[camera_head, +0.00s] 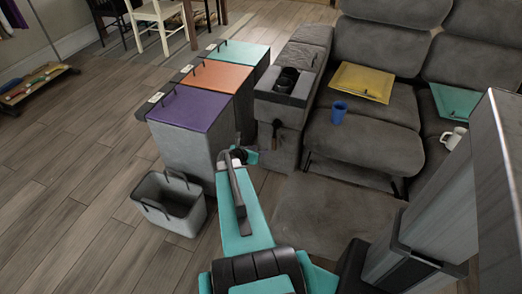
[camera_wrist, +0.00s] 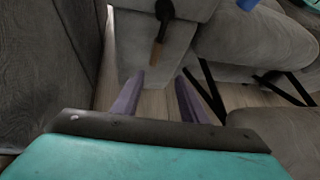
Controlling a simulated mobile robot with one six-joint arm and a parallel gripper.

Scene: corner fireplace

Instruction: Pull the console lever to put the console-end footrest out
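The console lever (camera_head: 276,133), dark with a brown wooden handle, is on the front of the grey console (camera_head: 285,92). In the wrist view the lever (camera_wrist: 160,30) hangs downward, ahead of my fingers. My gripper (camera_head: 238,156) is low, left of the console front. In the wrist view my gripper (camera_wrist: 160,92) has its two purple fingers apart with nothing between them, short of the lever and not touching it. The console-end footrest (camera_head: 325,215) shows as a grey padded panel out in front of the seat, with black struts behind it.
Purple (camera_head: 195,108), orange (camera_head: 217,76) and teal (camera_head: 243,53) lidded bins stand left of the console. A grey basket (camera_head: 170,202) is on the floor.

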